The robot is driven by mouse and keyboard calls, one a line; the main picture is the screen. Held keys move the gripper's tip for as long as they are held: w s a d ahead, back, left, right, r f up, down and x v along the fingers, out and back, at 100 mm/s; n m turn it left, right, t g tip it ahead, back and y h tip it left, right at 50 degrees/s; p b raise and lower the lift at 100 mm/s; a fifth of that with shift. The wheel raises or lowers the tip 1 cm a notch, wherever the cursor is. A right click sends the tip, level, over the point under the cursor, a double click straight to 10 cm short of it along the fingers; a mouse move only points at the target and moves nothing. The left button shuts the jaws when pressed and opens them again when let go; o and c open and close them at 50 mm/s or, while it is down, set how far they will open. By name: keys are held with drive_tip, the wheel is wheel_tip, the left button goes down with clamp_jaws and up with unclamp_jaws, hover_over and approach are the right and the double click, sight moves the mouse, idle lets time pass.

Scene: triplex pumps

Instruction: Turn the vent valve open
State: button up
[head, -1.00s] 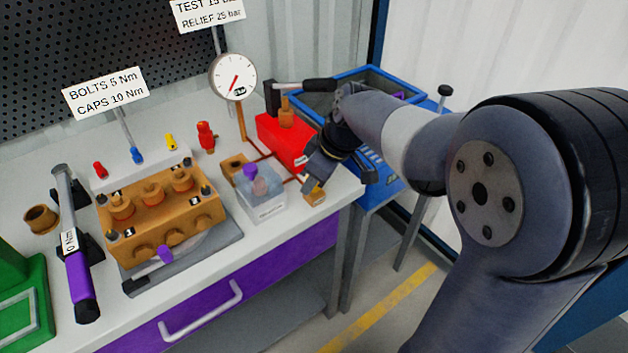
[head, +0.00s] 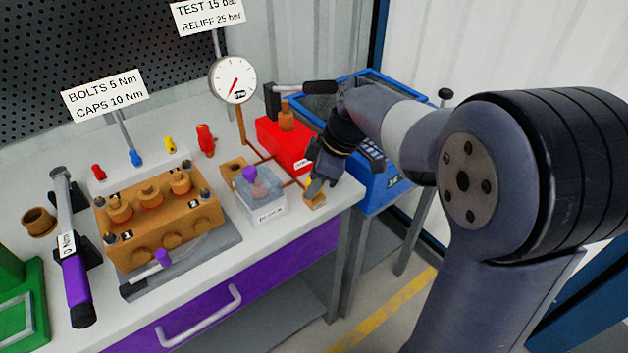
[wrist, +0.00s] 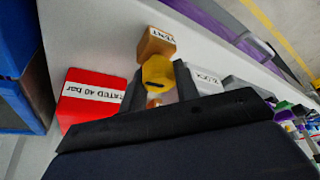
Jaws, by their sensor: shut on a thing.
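The vent valve (head: 316,203) is a small brass block at the front right of the bench. In the wrist view its block (wrist: 158,43) carries a VENT label, and a yellow knob (wrist: 158,72) stands on it. My gripper (head: 315,187) points down over the valve. In the wrist view its two dark fingers (wrist: 160,80) stand on either side of the yellow knob and are shut on it. In the head view the fingers hide most of the knob.
The gauge (head: 232,80) stands behind. A blue crate (head: 385,180) is to the right. The bench's front edge is close.

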drive_tip(key=o, duration=1)
drive_tip(key=shift+r, duration=0.1)
drive_tip(key=p+v, duration=0.1)
drive_tip(key=v, duration=0.9)
drive_tip(key=shift+d+r, duration=0.2)
drive_tip(key=shift+r, duration=0.1)
drive_tip(key=b+x, duration=0.1)
drive_tip(key=x, duration=1)
drive_tip(key=shift+f, duration=0.1)
drive_tip(key=shift+m, duration=0.3)
